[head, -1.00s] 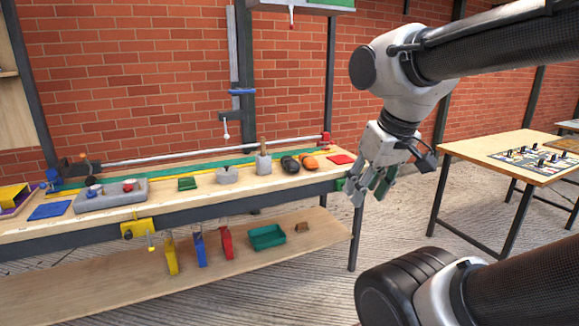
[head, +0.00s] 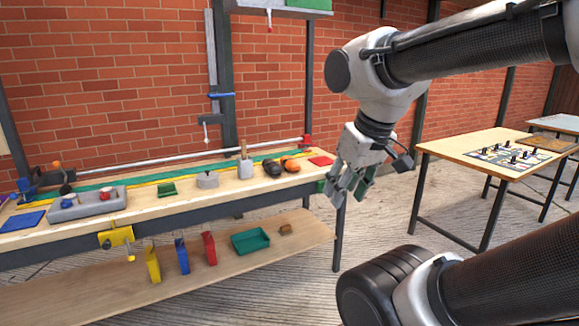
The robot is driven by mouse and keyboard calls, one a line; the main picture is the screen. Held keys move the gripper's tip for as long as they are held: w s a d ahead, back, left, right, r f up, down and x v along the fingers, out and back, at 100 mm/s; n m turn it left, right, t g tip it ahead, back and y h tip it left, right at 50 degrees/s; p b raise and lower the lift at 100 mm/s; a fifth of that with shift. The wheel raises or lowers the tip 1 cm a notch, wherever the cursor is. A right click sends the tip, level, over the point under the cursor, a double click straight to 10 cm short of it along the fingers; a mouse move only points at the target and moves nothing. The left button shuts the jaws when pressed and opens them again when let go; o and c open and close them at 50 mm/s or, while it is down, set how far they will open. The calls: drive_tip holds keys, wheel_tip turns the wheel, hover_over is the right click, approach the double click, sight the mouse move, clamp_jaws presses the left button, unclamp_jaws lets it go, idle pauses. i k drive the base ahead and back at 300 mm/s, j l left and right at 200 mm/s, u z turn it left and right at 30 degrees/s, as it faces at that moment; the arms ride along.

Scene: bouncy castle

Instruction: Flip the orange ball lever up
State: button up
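A small orange ball (head: 57,164) shows at the far left of the workbench in the head view, by a dark device (head: 32,184). It seems to top a short lever, but the stem is too small to make out. My gripper (head: 347,193) hangs beyond the bench's right end, far from the orange ball. Its fingers look spread and empty, pointing down.
The workbench (head: 130,218) carries a grey tray (head: 85,208), a green block (head: 167,190) and an orange rounded object (head: 290,164). Coloured upright pieces and a green bin (head: 250,239) are on the lower shelf. A game table (head: 450,150) stands right; floor between is clear.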

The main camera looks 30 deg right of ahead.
sight(61, 169)
drive_tip(key=i+j, duration=0.6)
drive_tip(key=j, duration=0.15)
drive_tip(key=i+j, duration=0.55)
drive_tip(key=j, duration=0.2)
drive_tip(key=i+j, duration=1.15)
drive_tip(key=j, duration=0.3)
